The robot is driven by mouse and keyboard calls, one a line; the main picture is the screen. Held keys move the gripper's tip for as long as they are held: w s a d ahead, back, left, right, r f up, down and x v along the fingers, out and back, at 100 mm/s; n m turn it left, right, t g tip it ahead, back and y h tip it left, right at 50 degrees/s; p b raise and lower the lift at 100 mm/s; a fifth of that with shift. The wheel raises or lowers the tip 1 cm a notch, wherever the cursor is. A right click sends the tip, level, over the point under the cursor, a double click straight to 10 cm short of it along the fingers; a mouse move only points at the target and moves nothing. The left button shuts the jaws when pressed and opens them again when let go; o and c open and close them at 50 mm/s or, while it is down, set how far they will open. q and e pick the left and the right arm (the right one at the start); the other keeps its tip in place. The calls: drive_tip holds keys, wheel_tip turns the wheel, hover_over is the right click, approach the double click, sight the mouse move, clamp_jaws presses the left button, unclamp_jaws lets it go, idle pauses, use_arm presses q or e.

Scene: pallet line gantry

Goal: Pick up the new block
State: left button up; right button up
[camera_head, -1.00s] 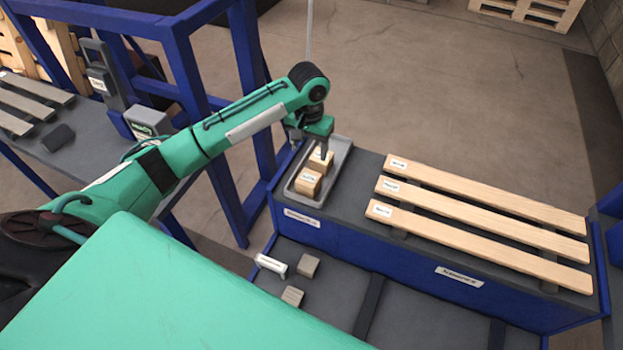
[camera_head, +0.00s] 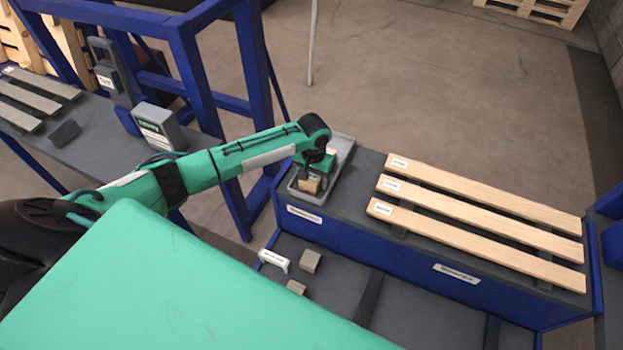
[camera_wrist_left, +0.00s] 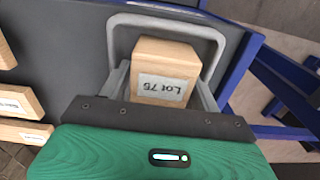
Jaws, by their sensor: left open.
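A light wooden block (camera_wrist_left: 165,75) with a "Lot 75" label sits in a grey tray (camera_wrist_left: 112,45), seen in the left wrist view. My left gripper (camera_wrist_left: 163,88) is open, with one finger on each side of this block; I cannot tell whether they touch it. In the head view my left gripper (camera_head: 317,172) is low over the tray (camera_head: 345,158). One wooden block (camera_head: 311,186) shows at the tray's near end. My right gripper is not in view.
Three pale slats (camera_head: 470,227) lie on the bench right of the tray. Below, a lower surface holds two greyish blocks (camera_head: 310,261) and a white labelled piece (camera_head: 274,260). A blue frame (camera_head: 215,110) stands left of the tray.

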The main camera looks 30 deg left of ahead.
use_arm(q)
drive_tip(key=shift+f, duration=0.2)
drive_tip(key=c, duration=0.8)
drive_tip(key=shift+o, duration=0.2)
drive_tip(key=shift+r, duration=0.1)
